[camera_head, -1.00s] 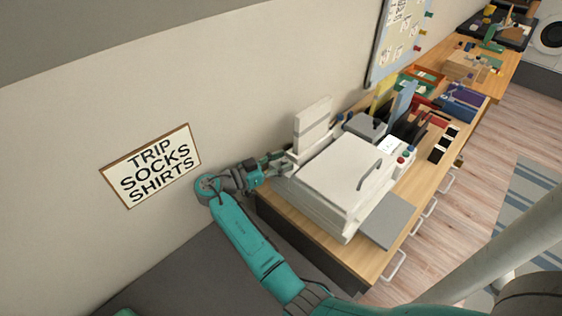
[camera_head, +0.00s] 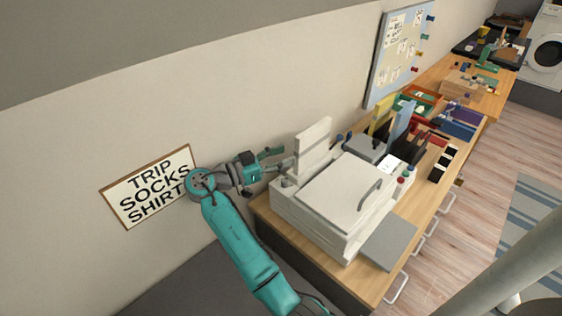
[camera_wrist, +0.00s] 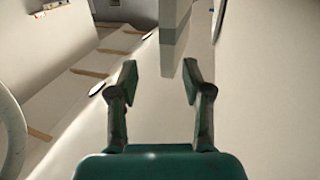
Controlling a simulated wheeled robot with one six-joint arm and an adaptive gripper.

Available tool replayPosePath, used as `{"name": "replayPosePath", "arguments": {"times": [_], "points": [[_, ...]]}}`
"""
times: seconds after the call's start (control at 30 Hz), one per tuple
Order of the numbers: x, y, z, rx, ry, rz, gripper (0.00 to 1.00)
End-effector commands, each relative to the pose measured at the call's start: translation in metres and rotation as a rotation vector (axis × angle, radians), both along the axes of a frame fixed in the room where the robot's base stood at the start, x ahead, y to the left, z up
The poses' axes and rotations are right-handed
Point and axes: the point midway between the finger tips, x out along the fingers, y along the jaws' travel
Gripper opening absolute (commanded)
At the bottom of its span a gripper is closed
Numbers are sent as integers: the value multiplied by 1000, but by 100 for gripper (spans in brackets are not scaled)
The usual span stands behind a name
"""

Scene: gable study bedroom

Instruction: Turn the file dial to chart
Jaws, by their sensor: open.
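I cannot pick out a file dial in either view. My gripper (camera_head: 277,160) is in the head view at the left rear of a white printer-like machine (camera_head: 318,225), close to its upright white panel (camera_head: 314,142). In the wrist view my gripper (camera_wrist: 159,76) has its two dark fingers apart with nothing between them. A pale surface lies beyond the fingers, with a grey upright strip (camera_wrist: 174,40) near the top middle. The machine has a lid with a curved grey handle (camera_head: 370,194), and small coloured knobs (camera_head: 404,176) show at its right.
The machine stands on the near end of a long wooden desk (camera_head: 362,288) against the wall. Folders (camera_head: 402,122), trays and boxes crowd the desk behind it. A sign reading trip, socks, shirts (camera_head: 140,185) hangs on the wall, partly covered by my arm.

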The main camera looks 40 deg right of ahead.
Motion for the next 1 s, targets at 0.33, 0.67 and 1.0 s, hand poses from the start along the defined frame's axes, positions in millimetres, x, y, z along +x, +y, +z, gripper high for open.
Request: {"name": "replayPosePath", "arguments": {"times": [0.33, 0.67, 1.0], "points": [[-4, 8, -8, 38, -2, 42, 49], [-27, 72, -49, 322, -12, 415, 49], [-31, 86, -60, 400, -11, 543, 49]]}}
